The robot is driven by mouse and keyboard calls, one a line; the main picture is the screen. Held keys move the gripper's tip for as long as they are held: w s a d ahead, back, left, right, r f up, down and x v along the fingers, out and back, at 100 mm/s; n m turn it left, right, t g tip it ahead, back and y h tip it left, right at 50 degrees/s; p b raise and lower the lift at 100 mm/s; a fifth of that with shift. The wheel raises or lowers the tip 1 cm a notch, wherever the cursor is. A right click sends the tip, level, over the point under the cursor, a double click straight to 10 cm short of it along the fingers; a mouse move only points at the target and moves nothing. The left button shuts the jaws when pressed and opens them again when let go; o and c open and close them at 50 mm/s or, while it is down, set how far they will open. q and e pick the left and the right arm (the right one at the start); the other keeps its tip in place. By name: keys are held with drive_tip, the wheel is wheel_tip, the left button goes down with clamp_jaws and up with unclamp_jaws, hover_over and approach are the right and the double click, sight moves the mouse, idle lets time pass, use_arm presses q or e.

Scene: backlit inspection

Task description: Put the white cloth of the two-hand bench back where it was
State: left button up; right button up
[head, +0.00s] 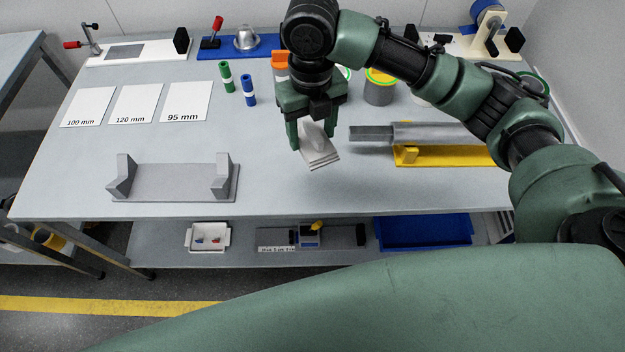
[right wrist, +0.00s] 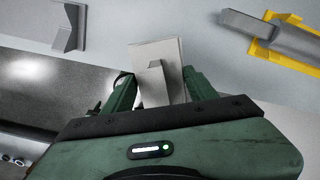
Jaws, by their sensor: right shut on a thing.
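My right gripper (head: 317,132) is shut on the white cloth (head: 321,156), a pale folded piece, and holds it above the middle of the bench. In the right wrist view the cloth (right wrist: 158,62) sticks out between the two green fingers (right wrist: 160,92). Part of the cloth is hidden by the fingers. My left gripper is not in either view.
A grey cradle (head: 175,195) stands at the left front of the bench (head: 270,195). A yellow stand (head: 440,157) with a metal shaft (head: 415,132) lies right of my gripper. White cards (head: 137,104), a green cylinder (head: 226,77) and a blue cylinder (head: 249,90) stand behind left.

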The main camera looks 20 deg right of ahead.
drive_tip(key=p, duration=0.1)
hover_over(312, 185)
wheel_tip(312, 185, down, 12)
drive_tip(key=shift+s+f, duration=0.1)
drive_tip(key=shift+f, duration=0.05)
wheel_tip(312, 185, down, 5)
drive_tip(key=shift+f+p, duration=0.1)
drive_tip(key=shift+p, duration=0.25)
drive_tip(key=shift+f, duration=0.15)
drive_tip(key=o, duration=1.2)
drive_tip(key=shift+r, duration=0.25)
wheel_tip(312, 185, up, 12)
drive_tip(key=shift+f+b, duration=0.1)
drive_tip(key=shift+b, duration=0.5)
